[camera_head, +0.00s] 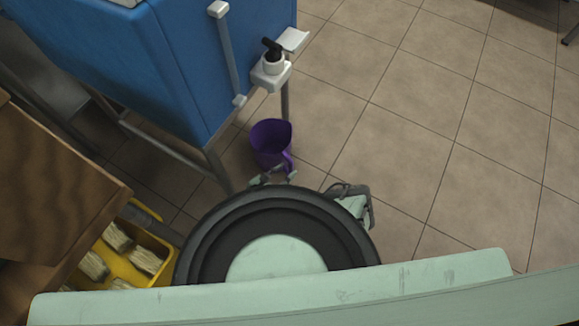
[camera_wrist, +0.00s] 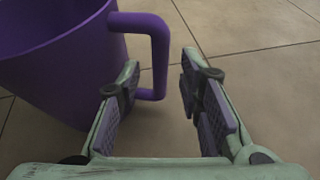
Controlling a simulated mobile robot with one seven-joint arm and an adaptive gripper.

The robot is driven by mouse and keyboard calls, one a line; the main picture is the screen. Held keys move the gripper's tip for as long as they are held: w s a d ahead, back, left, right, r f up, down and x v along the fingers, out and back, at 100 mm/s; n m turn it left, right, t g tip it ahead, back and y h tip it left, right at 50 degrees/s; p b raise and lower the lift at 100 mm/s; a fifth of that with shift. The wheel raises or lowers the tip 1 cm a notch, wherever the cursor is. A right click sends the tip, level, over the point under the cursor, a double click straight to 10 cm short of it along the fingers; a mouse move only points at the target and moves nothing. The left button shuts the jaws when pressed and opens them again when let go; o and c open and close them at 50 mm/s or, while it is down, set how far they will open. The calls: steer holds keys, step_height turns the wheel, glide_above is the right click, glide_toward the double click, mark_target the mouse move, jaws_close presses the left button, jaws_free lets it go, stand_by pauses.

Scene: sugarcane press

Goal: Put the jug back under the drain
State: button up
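The purple jug (camera_head: 270,137) stands below the drain tap (camera_head: 271,72), which has a white body and a black handle on the side of the blue tank (camera_head: 180,60). I cannot tell whether the jug is directly under the outlet. In the wrist view the jug (camera_wrist: 55,60) fills the upper left, with its handle (camera_wrist: 160,50) to the right. My gripper (camera_wrist: 160,66) is open, its fingers on either side of the handle's lower part, with a visible gap on the right. In the head view my gripper (camera_head: 273,180) is beside the jug's handle side, partly hidden by my arm.
A yellow crate (camera_head: 160,241) with several pale bundles sits at the lower left, beside a wooden surface (camera_head: 50,190). Metal legs (camera_head: 216,166) of the tank's stand are left of the jug. The tiled floor (camera_head: 440,110) to the right is clear.

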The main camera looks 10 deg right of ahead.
steer(key=p+v, duration=0.1)
steer(key=v, duration=0.7)
steer(key=shift+s, duration=0.1)
